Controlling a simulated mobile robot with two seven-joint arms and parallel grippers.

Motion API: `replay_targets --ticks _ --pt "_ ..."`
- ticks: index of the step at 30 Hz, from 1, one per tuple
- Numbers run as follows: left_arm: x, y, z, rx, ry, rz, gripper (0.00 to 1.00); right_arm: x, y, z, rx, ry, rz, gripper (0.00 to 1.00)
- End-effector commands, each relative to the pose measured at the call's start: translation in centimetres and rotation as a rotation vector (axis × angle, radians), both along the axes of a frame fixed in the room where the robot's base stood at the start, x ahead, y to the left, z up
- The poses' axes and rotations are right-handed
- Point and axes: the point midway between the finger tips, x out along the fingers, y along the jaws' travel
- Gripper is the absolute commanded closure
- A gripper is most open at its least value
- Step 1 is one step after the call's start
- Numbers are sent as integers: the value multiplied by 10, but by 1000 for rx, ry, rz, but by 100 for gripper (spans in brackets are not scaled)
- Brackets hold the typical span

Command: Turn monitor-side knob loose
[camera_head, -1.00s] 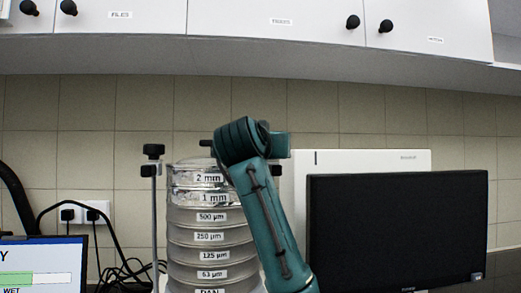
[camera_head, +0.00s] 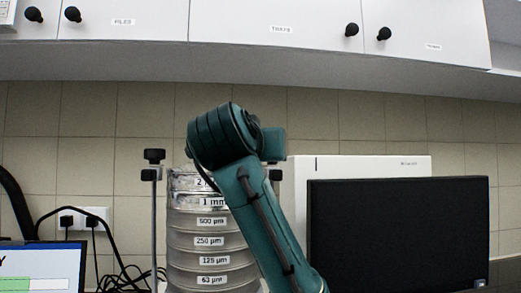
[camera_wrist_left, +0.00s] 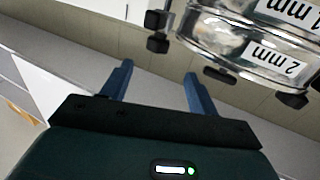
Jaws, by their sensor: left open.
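The sieve stack (camera_head: 212,230) stands left of the black monitor (camera_head: 398,235). A black knob (camera_head: 154,156) tops the rod at its left. On the monitor side, a dark knob part (camera_head: 274,174) shows just behind my teal arm, which covers the stack's upper right. In the left wrist view the stack (camera_wrist_left: 245,45) appears upside down, with black knob parts (camera_wrist_left: 157,30) at its left edge, apparently the monitor-side ones. My left gripper (camera_wrist_left: 158,70) is open and empty, its blue fingers apart below these parts, with no visible contact. My right gripper is not seen.
A pale box (camera_head: 365,165) stands behind the monitor. A screen (camera_head: 42,268) and black cables (camera_head: 125,275) are at the lower left. White cupboards (camera_head: 270,30) hang above, and the tiled wall is behind.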

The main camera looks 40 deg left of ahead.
Motion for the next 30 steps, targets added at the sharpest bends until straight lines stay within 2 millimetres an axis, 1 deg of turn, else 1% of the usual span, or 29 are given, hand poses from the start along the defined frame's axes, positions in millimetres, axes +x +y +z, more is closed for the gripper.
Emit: replay_targets --ticks 1,3,6,9,12,15,18,20,23,30 --pt "9 -2 0 -21 17 33 40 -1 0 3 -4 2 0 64" --pt "22 -3 -2 -58 36 114 40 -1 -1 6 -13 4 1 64" --pt "37 -7 -4 -83 50 257 40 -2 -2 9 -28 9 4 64" --pt "47 -17 -3 -67 48 391 40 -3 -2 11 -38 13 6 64" --pt "53 -28 1 -26 32 497 40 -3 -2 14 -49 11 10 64" --pt "56 -37 4 12 13 562 40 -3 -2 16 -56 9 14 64" --pt "57 -39 6 29 3 588 40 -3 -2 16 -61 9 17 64" --pt "58 -35 6 32 1 592 40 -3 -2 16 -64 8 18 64" --pt "63 -22 6 31 3 595 40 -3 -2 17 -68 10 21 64" --pt "83 23 7 30 5 595 40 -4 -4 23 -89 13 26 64"
